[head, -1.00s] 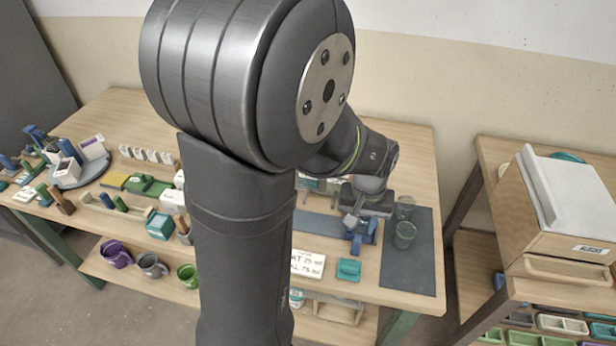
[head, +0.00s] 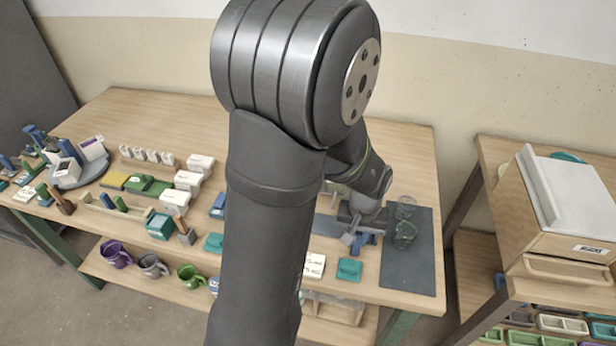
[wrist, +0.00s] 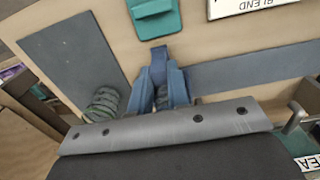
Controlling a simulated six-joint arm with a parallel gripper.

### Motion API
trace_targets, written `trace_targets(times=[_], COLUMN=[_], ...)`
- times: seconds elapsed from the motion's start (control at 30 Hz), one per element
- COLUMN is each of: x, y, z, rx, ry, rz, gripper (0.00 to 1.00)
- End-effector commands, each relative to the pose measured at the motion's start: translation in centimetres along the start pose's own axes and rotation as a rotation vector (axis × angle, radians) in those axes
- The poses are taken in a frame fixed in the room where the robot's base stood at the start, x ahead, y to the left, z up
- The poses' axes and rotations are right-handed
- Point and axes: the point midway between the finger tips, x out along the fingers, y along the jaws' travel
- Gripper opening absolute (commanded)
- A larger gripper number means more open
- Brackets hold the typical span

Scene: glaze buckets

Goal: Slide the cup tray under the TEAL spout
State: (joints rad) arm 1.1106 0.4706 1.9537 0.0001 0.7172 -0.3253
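My gripper (wrist: 159,72) is low over the right part of the bench, beside the dark mat. In the wrist view its two blue fingers slant toward each other, and a narrow blue piece (wrist: 158,58) shows at their tips. I cannot tell whether the fingers hold it. In the head view the gripper (head: 361,243) is small and partly behind its own wrist. Two clear cups, one plain (head: 405,208) and one green-tinted (head: 404,235), stand at the mat's left side. I cannot make out the cup tray. A partly cut-off label ending "EA" (wrist: 308,163) shows at lower right; the teal spout itself is not clear.
A dark mat (head: 420,270) covers the bench's right end. A blue-grey strip (head: 326,226) runs left of the gripper. A teal block (head: 348,269) and a white card (head: 314,265) lie near the front edge. White labelled boxes (head: 188,180) stand farther left.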

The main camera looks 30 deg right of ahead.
Motion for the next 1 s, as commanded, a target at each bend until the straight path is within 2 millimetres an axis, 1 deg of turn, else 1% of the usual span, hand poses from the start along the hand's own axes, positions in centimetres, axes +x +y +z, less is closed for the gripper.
trace_targets(times=[0.17,0.27,1.0], x=[0.0,0.0,-0.1], y=[-0.1,-0.6,-5.8], z=[0.0,0.0,0.0], rx=[0.0,-0.001,-0.002], ry=[0.0,0.0,0.001], rz=[0.0,0.0,0.0], gripper=[0.0,0.0,0.0])
